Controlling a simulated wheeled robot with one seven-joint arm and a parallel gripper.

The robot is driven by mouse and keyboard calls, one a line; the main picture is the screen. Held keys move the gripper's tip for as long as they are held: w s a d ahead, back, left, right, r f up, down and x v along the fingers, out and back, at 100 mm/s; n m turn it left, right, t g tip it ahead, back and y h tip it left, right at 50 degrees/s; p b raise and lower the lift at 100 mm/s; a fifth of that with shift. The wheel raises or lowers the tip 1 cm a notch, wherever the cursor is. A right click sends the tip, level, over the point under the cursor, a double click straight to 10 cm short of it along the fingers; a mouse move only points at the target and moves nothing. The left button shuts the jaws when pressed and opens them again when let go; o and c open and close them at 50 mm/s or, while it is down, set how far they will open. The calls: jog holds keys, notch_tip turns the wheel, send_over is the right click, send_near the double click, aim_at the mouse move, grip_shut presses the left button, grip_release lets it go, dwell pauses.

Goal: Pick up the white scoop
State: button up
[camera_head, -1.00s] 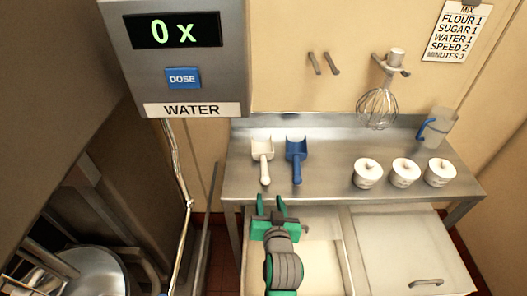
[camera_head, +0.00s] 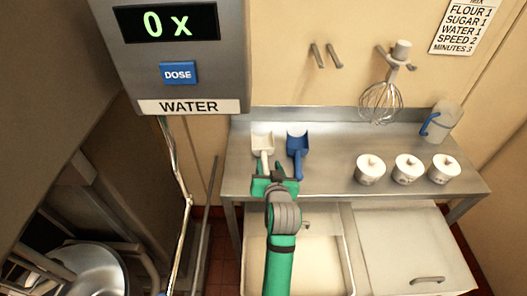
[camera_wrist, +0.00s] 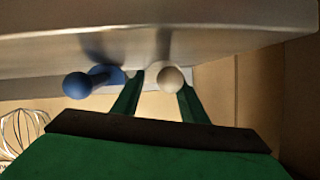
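The white scoop (camera_head: 262,142) lies on the steel table with its handle pointing toward me. My gripper (camera_head: 268,172) is at the near end of that handle, which it partly hides. In the wrist view the round end of the white scoop's handle (camera_wrist: 171,79) shows between the two green fingers of my gripper (camera_wrist: 161,84), nearer the right one. The fingers are apart, and I cannot tell whether either touches the handle.
A blue scoop (camera_head: 297,146) lies just right of the white one; its handle end also shows in the wrist view (camera_wrist: 77,85). Several lidded white pots stand farther right. Bins (camera_head: 408,240) sit below the steel table (camera_head: 330,172). A whisk (camera_head: 381,101) hangs behind.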

aim_at(264, 160)
jog(key=w, duration=0.1)
jog(key=w+a+f, duration=0.1)
jog(key=w, duration=0.1)
jog(key=shift+w+a+f, duration=0.15)
jog(key=shift+w+a, duration=0.05)
jog(key=shift+w+f, duration=0.2)
jog(key=shift+w, duration=0.45)
